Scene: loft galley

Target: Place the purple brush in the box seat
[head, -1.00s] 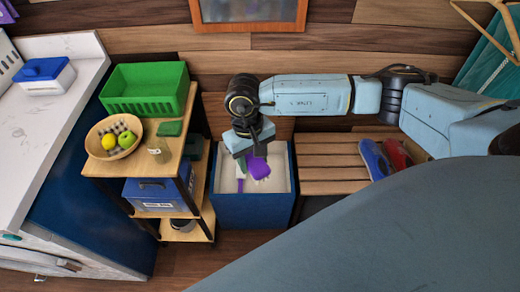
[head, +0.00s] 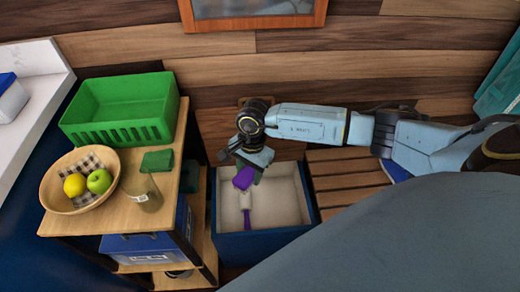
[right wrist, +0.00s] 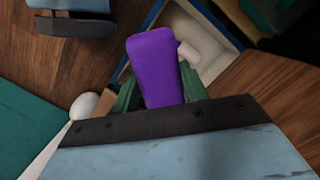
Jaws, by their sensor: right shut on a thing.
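The purple brush (head: 243,178) is in my right gripper (head: 250,164), which is shut on it. The brush hangs over the open box seat (head: 268,244), a blue box with a pale interior. In the right wrist view, the brush's purple block (right wrist: 155,62) sits between the fingers of my right gripper (right wrist: 160,92), with a pale part behind it. The pale box interior (right wrist: 205,42) lies beyond. I cannot tell whether the brush touches the box floor. My left gripper is not in view.
A slatted wooden bench (head: 345,182) adjoins the box on the right. On the left, a wooden shelf cart (head: 75,222) holds a green basket (head: 120,108), a fruit bowl (head: 60,198), a glass jar (head: 143,194) and a blue bin (head: 140,246). A wood-plank wall stands behind.

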